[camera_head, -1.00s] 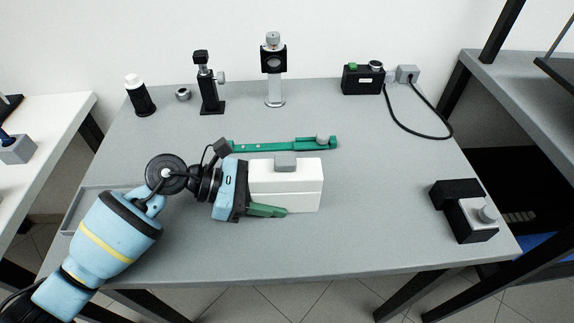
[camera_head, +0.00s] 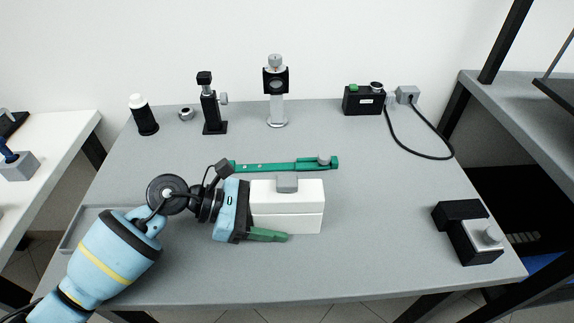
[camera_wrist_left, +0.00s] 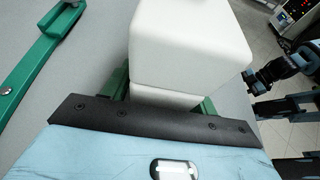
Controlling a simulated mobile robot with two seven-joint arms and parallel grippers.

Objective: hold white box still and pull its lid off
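The white box (camera_head: 290,222) stands upright mid-table, its white lid (camera_head: 265,192) on top with a grey knob (camera_head: 287,184). A thin seam divides lid and body. My left gripper (camera_head: 270,220) reaches in from the left, low around the box body. One green finger lies along the near side; the far finger is hidden in the head view. In the left wrist view both green fingers flank the lower body closely, under the lid (camera_wrist_left: 190,45), and appear shut on it. My right gripper is not in the head view; only dark and blue arm parts show at the wrist view's right.
A green bar (camera_head: 285,165) lies just behind the box. A black block with a grey knob (camera_head: 468,232) is at the right. Optics mounts (camera_head: 212,110) and a cabled black unit (camera_head: 363,99) stand along the back. The table right of the box is clear.

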